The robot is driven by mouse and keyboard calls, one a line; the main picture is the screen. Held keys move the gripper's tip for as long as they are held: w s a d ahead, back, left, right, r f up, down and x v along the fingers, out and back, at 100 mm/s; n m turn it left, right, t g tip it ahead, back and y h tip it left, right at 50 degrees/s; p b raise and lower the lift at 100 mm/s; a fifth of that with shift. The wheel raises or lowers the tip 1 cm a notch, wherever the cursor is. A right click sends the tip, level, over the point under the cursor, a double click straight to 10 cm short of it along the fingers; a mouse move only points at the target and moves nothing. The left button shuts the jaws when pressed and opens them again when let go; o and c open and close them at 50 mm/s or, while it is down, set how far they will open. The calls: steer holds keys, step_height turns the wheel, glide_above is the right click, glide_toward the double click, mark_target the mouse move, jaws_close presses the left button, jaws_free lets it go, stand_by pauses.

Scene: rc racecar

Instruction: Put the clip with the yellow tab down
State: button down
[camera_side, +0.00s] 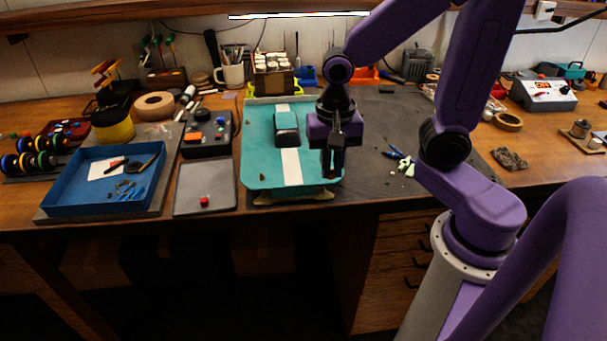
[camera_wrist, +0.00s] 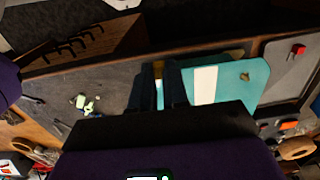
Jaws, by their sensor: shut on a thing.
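My gripper (camera_side: 327,174) points down over the front right corner of the teal car body (camera_side: 262,163), which has a white stripe. In the wrist view its two dark fingers (camera_wrist: 164,88) are close together, with only a narrow gap. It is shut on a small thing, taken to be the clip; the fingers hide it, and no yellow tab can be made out. I cannot tell whether the fingertips touch the body. A small brownish piece (camera_wrist: 244,77) sits on the body's front left corner.
A grey tray (camera_side: 205,188) with a red piece (camera_side: 204,202) lies left of the body. A blue tray (camera_side: 65,200) with tools stands farther left. On the dark mat (camera_side: 375,185) to the right lie small pale green and blue pieces (camera_side: 406,167); its front part is clear.

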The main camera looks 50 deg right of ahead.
steer(key=shift+w, duration=0.1)
steer(key=w+a+r, duration=0.1)
steer(key=w+a, duration=0.3)
steer(key=w, duration=0.3)
steer(key=w+a+r, duration=0.1)
steer(key=w+a, duration=0.2)
steer(key=w, duration=0.5)
glide_above(206, 188)
steer(key=shift+n, duration=0.4)
steer(key=f, duration=0.9)
steer(key=shift+s, duration=0.25)
steer(key=shift+w+f, duration=0.25)
steer(key=shift+f, duration=1.6)
steer(key=c, duration=1.1)
jaws_free()
steer(key=shift+f, duration=0.15)
